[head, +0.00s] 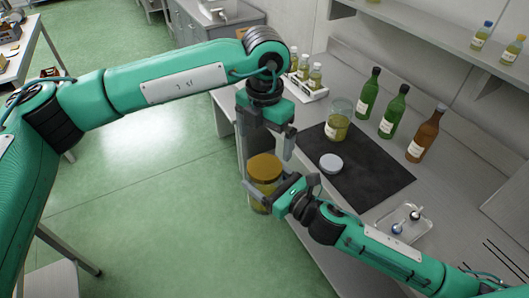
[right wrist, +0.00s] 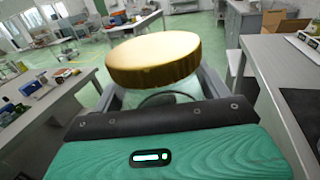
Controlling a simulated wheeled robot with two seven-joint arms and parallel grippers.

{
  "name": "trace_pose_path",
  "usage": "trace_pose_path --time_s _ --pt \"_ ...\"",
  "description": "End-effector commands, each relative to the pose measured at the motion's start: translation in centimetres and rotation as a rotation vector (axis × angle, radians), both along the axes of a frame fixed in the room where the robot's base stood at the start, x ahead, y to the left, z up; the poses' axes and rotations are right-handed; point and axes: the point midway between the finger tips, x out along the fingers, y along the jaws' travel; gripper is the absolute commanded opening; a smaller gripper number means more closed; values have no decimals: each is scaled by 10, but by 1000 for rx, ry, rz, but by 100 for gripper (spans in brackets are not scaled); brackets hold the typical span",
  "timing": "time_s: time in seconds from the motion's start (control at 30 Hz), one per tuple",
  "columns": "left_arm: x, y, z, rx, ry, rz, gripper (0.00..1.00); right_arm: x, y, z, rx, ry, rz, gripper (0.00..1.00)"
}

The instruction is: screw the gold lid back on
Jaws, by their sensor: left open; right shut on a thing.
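A glass jar (head: 262,191) with yellowish contents is held off the table's left edge, over the floor. The gold lid (head: 264,168) sits on top of its mouth; how far it is threaded I cannot tell. My right gripper (head: 268,193) is shut on the jar's body from the right. In the right wrist view the gold lid (right wrist: 155,58) is large, just beyond my fingers, and hides most of the jar. My left gripper (head: 266,150) points down, open, directly above the lid with its fingers on either side; contact is not clear.
On the table, a black mat (head: 375,185) holds a white lid (head: 331,163) and a glass jar (head: 338,122) of yellow-green contents. Green bottles (head: 369,95) and a brown bottle (head: 426,135) stand behind. A small tray (head: 404,222) lies at the right front. Open floor is at left.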

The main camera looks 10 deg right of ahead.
Motion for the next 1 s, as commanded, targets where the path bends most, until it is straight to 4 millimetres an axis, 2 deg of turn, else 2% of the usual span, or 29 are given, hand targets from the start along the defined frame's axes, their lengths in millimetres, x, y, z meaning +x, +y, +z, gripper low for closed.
trace_pose_path --time_s 0.1,0.3,1.0 --pt "0 0 21 -1 -1 0 100 0 0 2 1 -3 1 13" --pt "0 0 38 0 0 -1 100 0 0 2 1 -3 1 13" --pt "0 -1 38 -6 8 0 100 0 0 2 1 -3 1 13"
